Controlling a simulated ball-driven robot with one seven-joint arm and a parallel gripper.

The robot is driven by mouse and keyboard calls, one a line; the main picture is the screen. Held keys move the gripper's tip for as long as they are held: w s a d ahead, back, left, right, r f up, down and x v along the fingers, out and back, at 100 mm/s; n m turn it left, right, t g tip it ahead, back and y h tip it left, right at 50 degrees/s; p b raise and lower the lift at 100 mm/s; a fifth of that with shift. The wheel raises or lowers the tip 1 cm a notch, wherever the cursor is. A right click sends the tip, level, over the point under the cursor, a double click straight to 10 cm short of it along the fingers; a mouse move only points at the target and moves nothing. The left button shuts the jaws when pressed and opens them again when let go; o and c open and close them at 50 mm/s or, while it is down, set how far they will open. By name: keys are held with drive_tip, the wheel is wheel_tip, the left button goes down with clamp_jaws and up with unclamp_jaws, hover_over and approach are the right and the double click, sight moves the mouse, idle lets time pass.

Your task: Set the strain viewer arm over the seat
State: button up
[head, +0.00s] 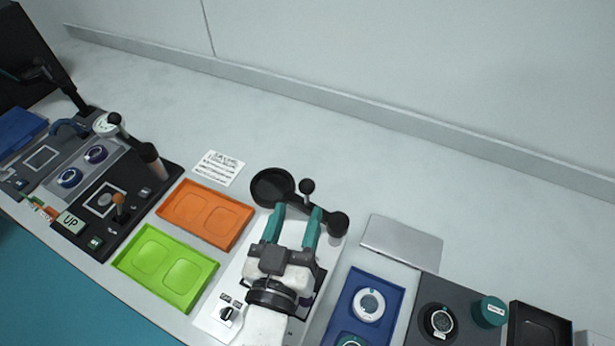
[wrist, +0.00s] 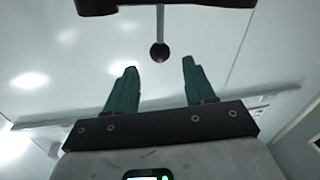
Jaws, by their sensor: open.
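The strain viewer's arm is black, with a wide round head (head: 272,187) at its left end and a smaller round end (head: 338,223) at its right. A thin post with a black ball knob (head: 307,187) stands on it; the knob also shows in the wrist view (wrist: 159,53). My gripper (head: 296,213) is open. In the wrist view, its teal fingers (wrist: 159,72) are apart, with the knob appearing between or just beyond their tips; I cannot tell the depth. Nothing is held. The viewer's pale base (head: 212,318) is partly covered by my gripper, and the seat is hidden.
An orange tray (head: 247,222) and a green tray (head: 126,263) lie to the left. A blue tray (head: 393,318) with round parts and a grey plate (head: 402,241) lie to the right. A printed card (head: 218,168) lies behind. The back bench is clear.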

sight(304, 193)
drive_tip(key=w, duration=0.2)
drive_tip(key=w+p, duration=0.1)
drive_tip(key=w, duration=0.1)
drive_tip(key=w+d, duration=0.1)
drive_tip(key=w, duration=0.2)
clamp_jaws()
idle(0.5)
